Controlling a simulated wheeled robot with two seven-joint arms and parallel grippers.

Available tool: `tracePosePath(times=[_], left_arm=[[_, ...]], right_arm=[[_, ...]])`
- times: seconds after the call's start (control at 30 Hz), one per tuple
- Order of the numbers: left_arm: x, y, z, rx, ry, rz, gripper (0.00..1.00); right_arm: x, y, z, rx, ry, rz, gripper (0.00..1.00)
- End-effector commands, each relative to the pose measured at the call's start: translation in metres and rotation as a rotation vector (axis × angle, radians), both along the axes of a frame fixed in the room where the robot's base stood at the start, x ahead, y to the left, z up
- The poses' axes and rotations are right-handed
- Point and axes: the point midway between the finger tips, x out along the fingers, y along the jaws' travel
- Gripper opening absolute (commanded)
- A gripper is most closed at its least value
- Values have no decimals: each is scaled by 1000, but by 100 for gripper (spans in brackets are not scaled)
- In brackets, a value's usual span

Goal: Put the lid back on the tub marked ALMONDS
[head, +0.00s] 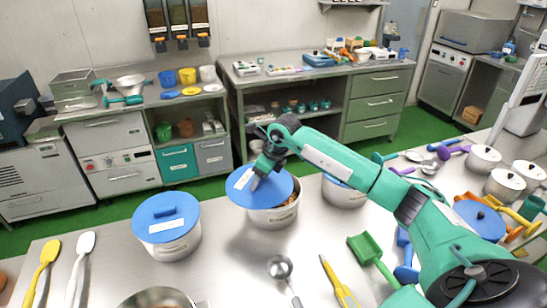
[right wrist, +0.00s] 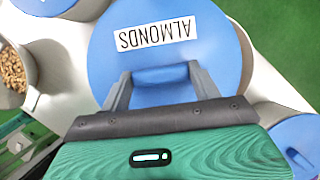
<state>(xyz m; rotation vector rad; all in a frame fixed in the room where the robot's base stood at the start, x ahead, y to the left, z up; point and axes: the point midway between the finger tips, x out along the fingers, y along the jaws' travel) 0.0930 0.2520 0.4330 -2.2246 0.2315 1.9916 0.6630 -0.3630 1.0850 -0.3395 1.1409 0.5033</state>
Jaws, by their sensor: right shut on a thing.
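My right gripper (head: 268,170) is shut on the handle of a round blue lid (head: 243,190). In the right wrist view the lid (right wrist: 215,65) carries a white label reading ALMONDS, upside down there. In the head view the lid overlaps the left part of a pale tub (head: 272,218) and sits off-centre to the left. Brown pieces show in the uncovered right part. I cannot tell whether lid and rim touch. My left gripper is out of view.
A closed tub with a blue lid (head: 166,216) stands to the left. Another blue-lidded tub (head: 343,194) is partly behind my right arm. A metal ladle (head: 280,268), yellow tool (head: 338,285) and green scoop (head: 368,250) lie in front. Bare steel shows between the tubs.

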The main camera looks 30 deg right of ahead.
Motion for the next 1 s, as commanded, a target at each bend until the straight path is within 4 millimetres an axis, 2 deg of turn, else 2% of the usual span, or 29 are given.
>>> tracePosePath(times=[0.1,0.2,0.33,0.67,1.0], left_arm=[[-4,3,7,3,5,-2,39],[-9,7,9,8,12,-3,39],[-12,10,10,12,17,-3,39],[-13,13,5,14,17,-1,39],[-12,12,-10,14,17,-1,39]], right_arm=[[11,-25,9,1,0,-231,40],[18,-42,12,1,2,-384,40],[22,-57,15,1,1,-505,40],[23,-62,5,1,2,-551,40],[23,-61,-26,2,4,-548,40]])
